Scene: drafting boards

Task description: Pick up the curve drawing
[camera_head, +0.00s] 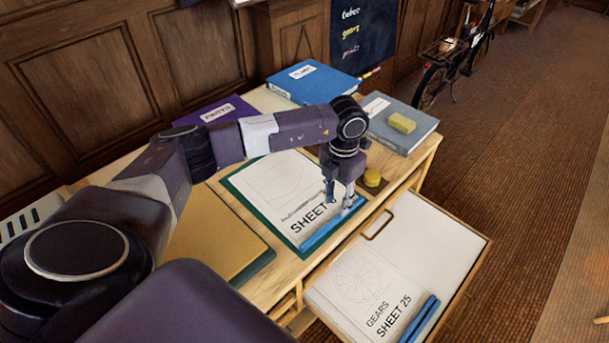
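A white drawing sheet (272,186) lies on a green board (238,197) on the desk. It bears a faint outline and the word SHEET; the rest of its label is hidden behind my gripper, so I cannot read whether it says curve. A blue bar (322,238) lies along its near right edge. My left gripper (340,203) points down over the right part of this sheet, by the far end of the bar. Its fingers look apart, with nothing seen held between them. Contact with the sheet or bar is unclear. My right gripper is not in view.
An open drawer (459,234) at the right holds a GEARS SHEET 25 drawing (363,279) with a blue bar (423,320). A yellow round object (372,177) sits beside my gripper. Blue (312,82), purple (213,112) and grey (385,117) binders line the back.

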